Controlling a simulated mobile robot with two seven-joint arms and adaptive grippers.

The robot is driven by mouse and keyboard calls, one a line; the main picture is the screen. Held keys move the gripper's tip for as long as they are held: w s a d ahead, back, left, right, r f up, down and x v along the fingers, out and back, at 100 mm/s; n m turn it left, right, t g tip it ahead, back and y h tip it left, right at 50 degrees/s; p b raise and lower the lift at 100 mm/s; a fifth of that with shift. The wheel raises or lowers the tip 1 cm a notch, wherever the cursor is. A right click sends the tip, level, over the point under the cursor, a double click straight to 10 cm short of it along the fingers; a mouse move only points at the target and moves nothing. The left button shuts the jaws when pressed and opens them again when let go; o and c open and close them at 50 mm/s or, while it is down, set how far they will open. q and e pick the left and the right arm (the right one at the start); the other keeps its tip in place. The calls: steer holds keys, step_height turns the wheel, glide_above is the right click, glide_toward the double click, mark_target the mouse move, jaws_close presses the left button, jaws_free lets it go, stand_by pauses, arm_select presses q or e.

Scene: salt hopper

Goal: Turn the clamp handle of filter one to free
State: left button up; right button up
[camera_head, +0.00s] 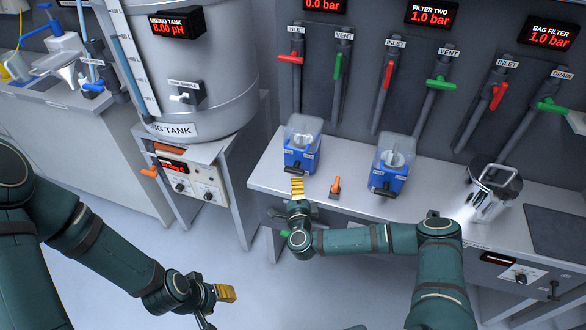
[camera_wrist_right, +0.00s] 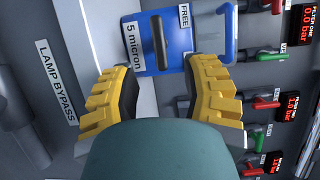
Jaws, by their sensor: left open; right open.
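Filter one (camera_head: 301,142) is a blue base with a clear housing on the bench at the back. In the right wrist view its blue front plate (camera_wrist_right: 180,55) carries a black clamp handle (camera_wrist_right: 159,42). The handle's long side runs up and down in that view, beside the FREE label (camera_wrist_right: 184,14). My right gripper (camera_head: 297,187) is open in front of filter one; in the right wrist view its yellow fingers (camera_wrist_right: 160,75) are spread below the handle, with nothing between them. My left gripper (camera_head: 226,293) is open and empty, low over the floor.
A second blue filter (camera_head: 389,163) and a steel pot (camera_head: 493,190) stand farther right on the bench. An orange-handled item (camera_head: 335,186) sits right of my right gripper. The mixing tank (camera_head: 195,75) stands left. Valve handles line the wall behind.

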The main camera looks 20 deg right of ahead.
mark_target(294, 168)
steer(key=b+x, duration=0.1)
steer(key=x, duration=0.8)
steer(key=shift+w+a, duration=0.1)
steer(key=shift+w, duration=0.15)
jaws_close()
